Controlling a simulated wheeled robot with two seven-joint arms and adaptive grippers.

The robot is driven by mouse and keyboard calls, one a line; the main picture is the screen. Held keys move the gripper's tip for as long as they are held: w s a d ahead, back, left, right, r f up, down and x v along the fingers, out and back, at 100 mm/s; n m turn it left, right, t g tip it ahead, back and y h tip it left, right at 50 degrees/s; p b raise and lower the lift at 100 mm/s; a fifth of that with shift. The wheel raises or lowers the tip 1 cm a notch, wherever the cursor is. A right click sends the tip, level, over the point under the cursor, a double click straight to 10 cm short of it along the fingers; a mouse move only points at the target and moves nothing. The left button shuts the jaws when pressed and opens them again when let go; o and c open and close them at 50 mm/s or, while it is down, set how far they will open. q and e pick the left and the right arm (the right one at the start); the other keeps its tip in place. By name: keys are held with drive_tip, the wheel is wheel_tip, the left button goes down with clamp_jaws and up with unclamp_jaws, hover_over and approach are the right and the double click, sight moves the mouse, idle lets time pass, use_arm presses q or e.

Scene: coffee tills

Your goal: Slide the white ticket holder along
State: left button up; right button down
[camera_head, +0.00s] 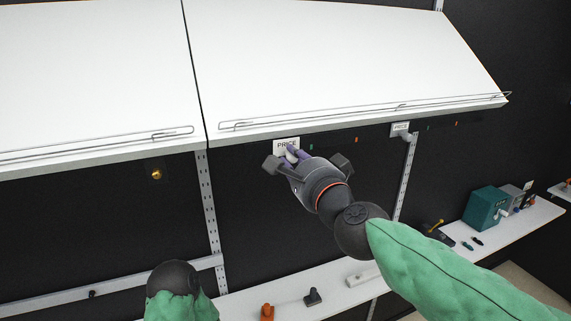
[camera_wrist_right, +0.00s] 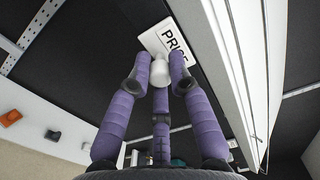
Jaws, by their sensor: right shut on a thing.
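In the right wrist view, the purple fingers of my right gripper (camera_wrist_right: 160,72) are shut on the white rounded lower piece of the ticket holder (camera_wrist_right: 158,40), just below the card. Part of the card's lettering is hidden by a finger. My left arm shows at the bottom left of the head view, but its gripper is not in view.
A second white "PRICE" holder (camera_head: 400,129) hangs farther right on the shelf edge. The upper shelf (camera_head: 330,60) has a thin wire rail. A lower shelf (camera_head: 330,277) carries small orange and dark objects. A teal box (camera_head: 486,207) stands at right.

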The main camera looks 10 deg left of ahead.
sight(311, 148)
drive_tip(key=shift+w+d+f+b, duration=0.15)
drive_tip(key=shift+w+d+b, duration=0.45)
drive_tip(key=shift+w+d, duration=0.45)
drive_tip(key=shift+w+d+f+b, duration=0.1)
drive_tip(key=shift+w+d+b, duration=0.5)
drive_tip(key=shift+d, duration=0.75)
drive_tip(key=c, duration=1.1)
unclamp_jaws()
drive_tip(key=shift+d, duration=0.1)
drive_tip(key=shift+o, duration=0.2)
drive_tip(key=shift+s+r, duration=0.1)
drive_tip(key=shift+r, duration=0.1)
drive_tip(key=shift+s+d, duration=0.1)
drive_tip(key=v, duration=1.1)
drive_tip(key=shift+s+d, duration=0.2)
drive_tip(key=shift+d, duration=0.05)
